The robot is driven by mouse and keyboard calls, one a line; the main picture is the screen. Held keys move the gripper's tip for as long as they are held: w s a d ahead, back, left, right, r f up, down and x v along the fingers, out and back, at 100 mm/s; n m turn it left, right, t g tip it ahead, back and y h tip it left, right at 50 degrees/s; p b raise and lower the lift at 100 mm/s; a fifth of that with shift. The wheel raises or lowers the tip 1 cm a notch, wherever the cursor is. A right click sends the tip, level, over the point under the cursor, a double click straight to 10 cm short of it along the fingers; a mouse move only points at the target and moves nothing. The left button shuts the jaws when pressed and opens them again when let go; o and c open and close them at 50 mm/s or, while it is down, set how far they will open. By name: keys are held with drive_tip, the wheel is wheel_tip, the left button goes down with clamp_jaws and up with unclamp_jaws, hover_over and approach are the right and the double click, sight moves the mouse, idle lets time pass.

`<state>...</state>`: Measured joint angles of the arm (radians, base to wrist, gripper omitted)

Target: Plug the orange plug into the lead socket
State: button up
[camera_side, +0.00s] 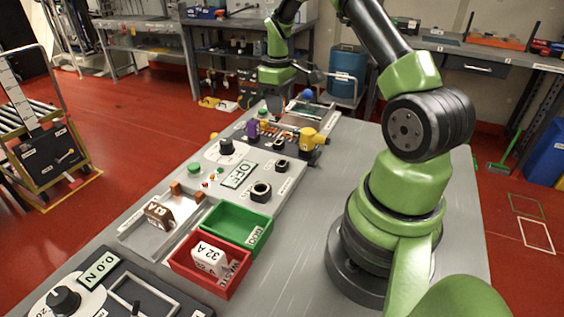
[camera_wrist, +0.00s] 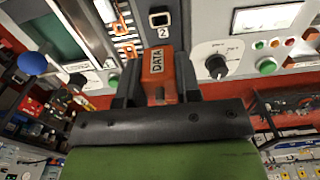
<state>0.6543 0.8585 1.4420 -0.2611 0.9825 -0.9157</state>
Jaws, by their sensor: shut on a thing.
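My gripper (camera_wrist: 160,88) is shut on the orange plug (camera_wrist: 158,66), which has a white DATA label and sits between the two dark fingers in the wrist view. A black socket (camera_wrist: 160,22) with a white tag marked 2 lies just beyond the plug. I cannot tell whether the plug touches it, or whether it is the lead socket. In the side view my gripper (camera_side: 275,101) is over the far end of the panel row; the plug is hidden there. Black sockets (camera_side: 281,163) (camera_side: 261,190) stand on the nearer panel.
A yellow part (camera_side: 312,138) and a purple part (camera_side: 252,129) stand close to my gripper. A panel with an OFF display (camera_side: 238,175), a green bin (camera_side: 234,222) and a red bin (camera_side: 185,268) holding a white block lie nearer. Grey bench (camera_side: 335,190) is clear on the right.

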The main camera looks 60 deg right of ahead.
drive_tip(key=s+a+r, duration=0.2)
drive_tip(key=s+a, duration=0.3)
drive_tip(key=a, duration=0.4)
drive_tip(key=shift+s+a+r, duration=0.15)
drive_tip(key=shift+s+a, duration=0.1)
drive_tip(key=shift+f, duration=2.9)
drive_tip(key=shift+f, duration=1.45)
drive_tip(key=o, duration=1.1)
